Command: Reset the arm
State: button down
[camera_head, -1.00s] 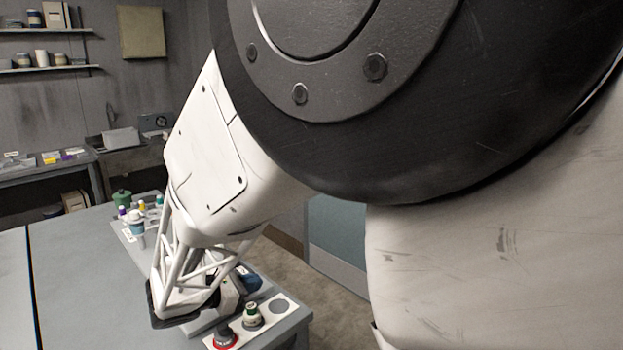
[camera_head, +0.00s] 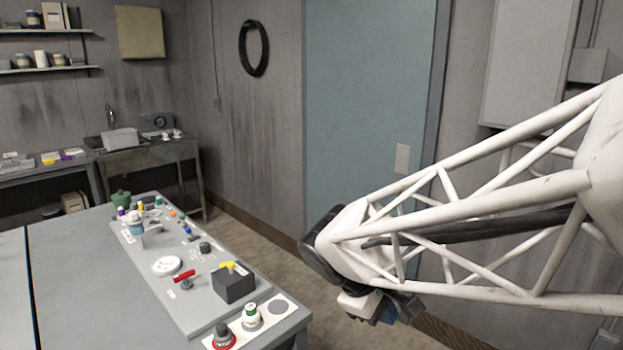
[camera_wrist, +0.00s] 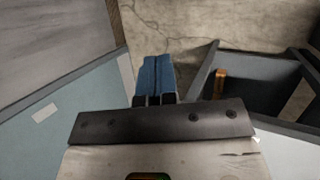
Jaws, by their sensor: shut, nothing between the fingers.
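My gripper shows in the wrist view with its blue fingers (camera_wrist: 157,78) side by side, shut and empty. In the head view my gripper (camera_head: 388,308) hangs at the end of my white lattice arm, right of the grey table (camera_head: 85,290). It is clear of the table, in front of the blue-grey door (camera_head: 375,110). Part of it is hidden behind my wrist.
A control panel (camera_head: 150,262) on the table carries a red lever (camera_head: 184,276), a round gauge (camera_head: 166,266), a black box (camera_head: 234,286) and several knobs. Bottles stand at its far end. A sink bench (camera_head: 150,155) is at the back. Bare floor shows beyond the table.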

jog(key=s+d+r+m+y, duration=0.1)
jog(key=s+d+m+y, duration=0.1)
jog(key=s, duration=0.4)
jog(key=s+d+m+t+y, duration=0.1)
jog(key=s+d+m+y, duration=0.2)
jog(key=s+m, duration=0.4)
jog(key=shift+d+r+m+t+y, duration=0.3)
jog(key=shift+r+y, duration=0.05)
jog(key=shift+y, duration=0.25)
jog(key=c, duration=1.8)
grip_release()
jog(key=shift+w, duration=0.1)
jog(key=shift+c, duration=0.2)
